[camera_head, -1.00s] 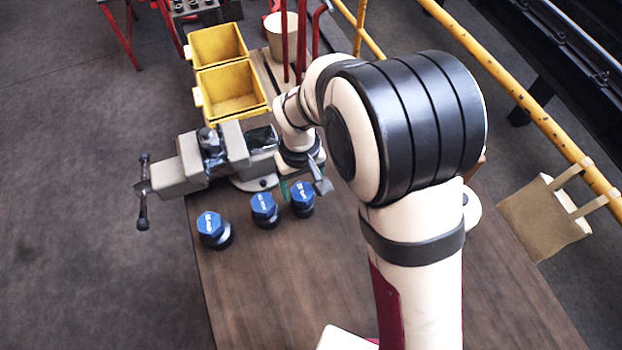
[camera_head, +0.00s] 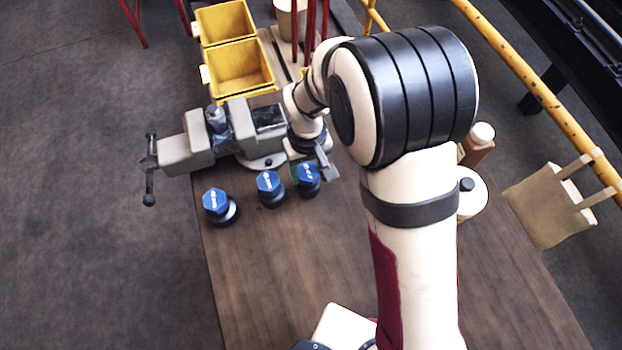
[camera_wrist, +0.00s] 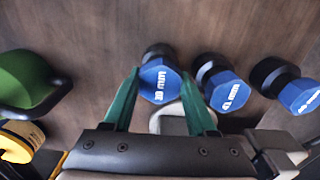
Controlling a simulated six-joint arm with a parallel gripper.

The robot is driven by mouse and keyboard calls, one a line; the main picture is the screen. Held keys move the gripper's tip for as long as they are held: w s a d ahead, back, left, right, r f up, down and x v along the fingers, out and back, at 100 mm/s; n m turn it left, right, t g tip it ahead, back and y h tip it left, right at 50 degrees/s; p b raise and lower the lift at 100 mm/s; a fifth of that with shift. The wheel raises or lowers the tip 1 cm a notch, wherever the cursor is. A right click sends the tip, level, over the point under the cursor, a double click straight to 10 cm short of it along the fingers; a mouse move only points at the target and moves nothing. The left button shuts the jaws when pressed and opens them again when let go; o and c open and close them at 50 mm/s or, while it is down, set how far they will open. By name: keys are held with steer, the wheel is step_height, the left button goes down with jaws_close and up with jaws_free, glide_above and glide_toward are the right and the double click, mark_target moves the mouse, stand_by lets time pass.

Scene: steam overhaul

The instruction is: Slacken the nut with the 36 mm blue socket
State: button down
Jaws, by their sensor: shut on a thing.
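Three blue-topped sockets with dark bases stand in a row on the wooden bench. My gripper (camera_head: 306,166) is at the rightmost socket (camera_head: 308,180) in the head view. In the wrist view, its green fingers (camera_wrist: 160,75) are shut on this socket (camera_wrist: 158,85), one on each side; its label looks like 30 or 36 mm. The middle socket (camera_wrist: 228,92) seems to read 41 mm. The third socket's label (camera_wrist: 301,96) is hard to read. A grey vise (camera_head: 186,152) holds a dark fitting (camera_head: 217,124); I cannot make out the nut clearly.
Two yellow bins (camera_head: 238,66) stand behind the vise. A green object (camera_wrist: 22,80) and a yellow-and-white container (camera_wrist: 20,140) show at the left of the wrist view. The front bench surface (camera_head: 265,265) is clear. A yellow rail (camera_head: 535,85) runs along the right.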

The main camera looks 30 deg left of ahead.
steer(key=shift+r, duration=3.05)
steer(key=w+d+r+m, duration=0.3)
steer(key=d+r+m, duration=0.2)
steer(key=d+r, duration=0.6)
steer(key=w+d+r+m, duration=0.35)
steer(key=d+r, duration=0.35)
steer(key=d, duration=0.9)
steer(key=s+a+f+n, duration=0.2)
steer(key=a+f, duration=0.4)
steer(key=a, duration=0.2)
steer(key=s+a+f+n, duration=0.2)
steer(key=a+f+n, duration=0.1)
steer(key=a+f, duration=0.4)
steer(key=s+a+f+n, duration=0.2)
steer(key=a+f, duration=0.4)
steer(key=a, duration=0.5)
steer(key=shift+s+a+f+n, duration=0.2)
steer(key=shift+f+n, duration=0.05)
steer(key=shift+n, duration=0.4)
steer(key=shift+a+f, duration=0.15)
steer(key=shift+f, duration=0.95)
steer(key=shift+a+f, duration=0.15)
steer(key=shift+f, duration=0.9)
